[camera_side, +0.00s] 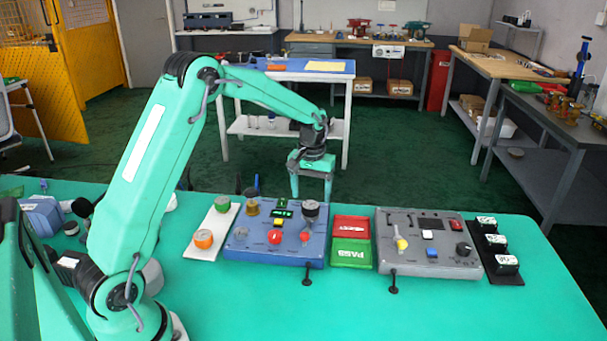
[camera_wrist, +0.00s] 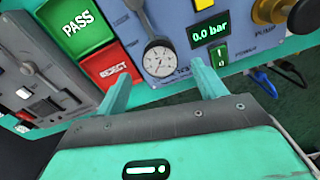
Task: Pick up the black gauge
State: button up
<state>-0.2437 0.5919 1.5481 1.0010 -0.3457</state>
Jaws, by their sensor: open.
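The black gauge (camera_side: 311,210) stands at the back right of the blue test panel (camera_side: 262,249). In the wrist view the gauge (camera_wrist: 159,58) shows a white dial with a dark rim. My gripper (camera_side: 312,196) points down just above and behind the gauge in the side view. In the wrist view my gripper's fingers (camera_wrist: 162,70) are spread apart, with the dial showing between their tips. Nothing is held. Whether a finger touches the gauge cannot be told.
A green gauge (camera_side: 222,203) and an orange gauge (camera_side: 204,238) sit on a white plate at left. A brass part (camera_side: 252,206) stands on the panel. Right are the red REJECT tray (camera_side: 352,223), green PASS tray (camera_side: 351,253) and grey box (camera_side: 428,262).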

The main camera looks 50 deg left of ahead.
aim_at(311, 204)
jog(key=shift+s+f, duration=0.1)
jog(key=shift+f, duration=2.5)
jog(key=c, duration=1.1)
jog(key=shift+r, duration=0.2)
jog(key=shift+r, duration=0.6)
jog(key=r, duration=0.1)
jog(key=d+r, duration=0.1)
jog(key=r, duration=0.1)
jog(key=shift+s, duration=0.1)
jog(key=s+d+r, duration=0.1)
jog(key=d+r, duration=0.1)
jog(key=d, duration=0.1)
jog(key=s+d+r, duration=0.1)
jog(key=d+r, duration=0.1)
jog(key=d, duration=0.2)
jog(key=s+d+r, duration=0.1)
jog(key=d+r, duration=0.1)
jog(key=d, duration=0.1)
jog(key=shift+s+d+r, duration=0.1)
jog(key=shift+d+r, duration=0.05)
jog(key=shift+r, duration=0.1)
